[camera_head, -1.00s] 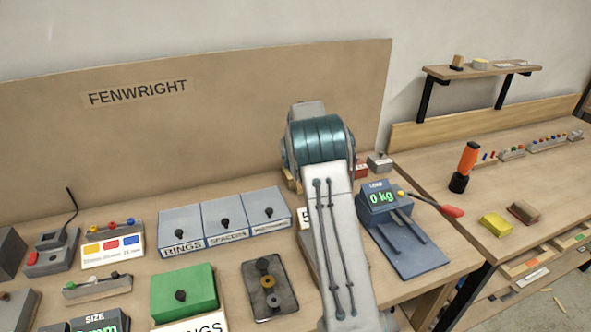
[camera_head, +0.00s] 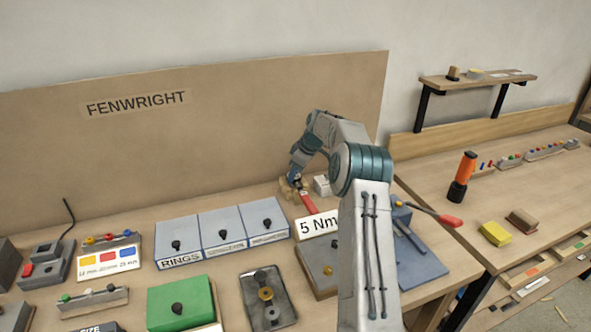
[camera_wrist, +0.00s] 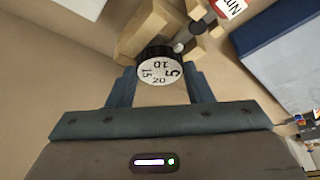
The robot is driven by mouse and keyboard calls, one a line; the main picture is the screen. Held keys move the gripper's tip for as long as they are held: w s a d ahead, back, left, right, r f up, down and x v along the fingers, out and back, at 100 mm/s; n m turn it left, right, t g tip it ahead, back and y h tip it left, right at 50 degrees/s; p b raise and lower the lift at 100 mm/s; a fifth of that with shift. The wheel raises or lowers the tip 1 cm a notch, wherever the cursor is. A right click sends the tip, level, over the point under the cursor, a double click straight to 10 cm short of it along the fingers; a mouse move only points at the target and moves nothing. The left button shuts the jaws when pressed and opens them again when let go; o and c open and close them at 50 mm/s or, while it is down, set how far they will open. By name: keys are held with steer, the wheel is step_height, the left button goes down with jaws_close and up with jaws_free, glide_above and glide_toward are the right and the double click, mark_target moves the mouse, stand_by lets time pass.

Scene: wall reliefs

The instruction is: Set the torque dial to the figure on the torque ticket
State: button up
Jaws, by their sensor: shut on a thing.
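The torque ticket (camera_head: 318,225) is a white card reading "5 Nm", standing behind a dark plate on the bench. In the wrist view a corner of a card with red and black print (camera_wrist: 229,7) shows at the top. The torque dial (camera_wrist: 159,71) is a round black knob with a white face marked 5, 10, 15 and 20. It sits by a wooden block (camera_wrist: 147,25). My gripper (camera_wrist: 160,85) is shut on the dial, one finger on each side. In the head view my gripper (camera_head: 297,180) is at the back of the bench, and the dial is hidden there.
A red-handled tool (camera_head: 307,202) lies beside my gripper. A small pale box (camera_head: 322,186) is close to the gripper.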

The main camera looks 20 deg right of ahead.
steer(key=shift+n+g+y+p, duration=0.35)
steer(key=shift+n+p, duration=0.45)
steer(key=shift+n, duration=0.5)
steer(key=shift+g, duration=0.25)
steer(key=o, duration=1)
steer(key=shift+w, duration=0.1)
steer(key=shift+d, duration=0.1)
steer(key=v, duration=1.3)
steer(key=shift+d+r, duration=0.1)
steer(key=shift+r, duration=0.25)
